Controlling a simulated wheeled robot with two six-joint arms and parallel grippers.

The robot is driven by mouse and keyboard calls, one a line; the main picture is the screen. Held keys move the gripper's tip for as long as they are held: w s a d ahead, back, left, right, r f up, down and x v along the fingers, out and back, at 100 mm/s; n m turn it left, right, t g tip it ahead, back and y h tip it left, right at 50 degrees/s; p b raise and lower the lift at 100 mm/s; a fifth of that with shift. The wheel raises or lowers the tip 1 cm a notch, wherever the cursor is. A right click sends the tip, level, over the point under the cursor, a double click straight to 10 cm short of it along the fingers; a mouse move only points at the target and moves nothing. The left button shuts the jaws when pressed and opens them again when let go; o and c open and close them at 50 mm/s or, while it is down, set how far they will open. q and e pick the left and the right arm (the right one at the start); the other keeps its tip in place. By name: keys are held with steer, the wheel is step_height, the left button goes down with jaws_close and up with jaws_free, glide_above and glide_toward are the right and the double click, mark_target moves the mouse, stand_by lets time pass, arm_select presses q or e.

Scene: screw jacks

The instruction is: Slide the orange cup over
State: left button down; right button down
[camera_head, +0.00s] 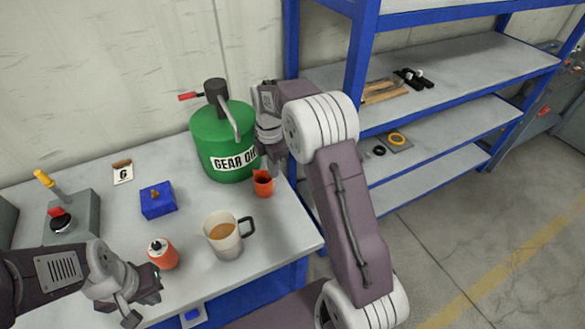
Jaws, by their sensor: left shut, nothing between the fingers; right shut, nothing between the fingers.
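The orange cup (263,187) stands upright on the workbench, in front of the right side of the green gear oil can (213,135). My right gripper (267,162) points down just above and behind the cup's rim. It is shut with nothing held; I cannot tell whether its tips touch the cup. My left gripper (146,297) is shut and empty at the bench's front left, apart from the cup. Beside it stands a round orange object with a dark top (163,256).
A mug of brown liquid (223,241) stands in front of the cup. A blue box (157,202), a small card marked G (122,172) and a grey lever box (72,218) are further left. Blue-framed shelves (450,140) stand at right.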

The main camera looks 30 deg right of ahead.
steer(key=s+d+r, duration=0.4)
steer(key=s, duration=0.1)
steer(key=r+t+p, duration=0.1)
steer(key=r, duration=0.1)
glide_above(277, 186)
steer(key=s+d, duration=0.3)
steer(key=shift+g, duration=0.5)
steer(key=w+f+p, duration=0.1)
steer(key=f, duration=0.4)
steer(key=w+f+p, duration=0.1)
steer(key=f, duration=0.4)
steer(key=w+d+f+p, duration=0.1)
steer(key=f+p, duration=0.1)
steer(key=f, duration=0.3)
steer(key=shift+w+f, duration=0.25)
steer(key=shift+f, duration=0.05)
steer(key=a, duration=0.1)
steer(key=a+f+p, duration=0.1)
steer(key=a, duration=0.1)
steer(key=shift+s, duration=0.15)
steer(key=shift+a, duration=0.55)
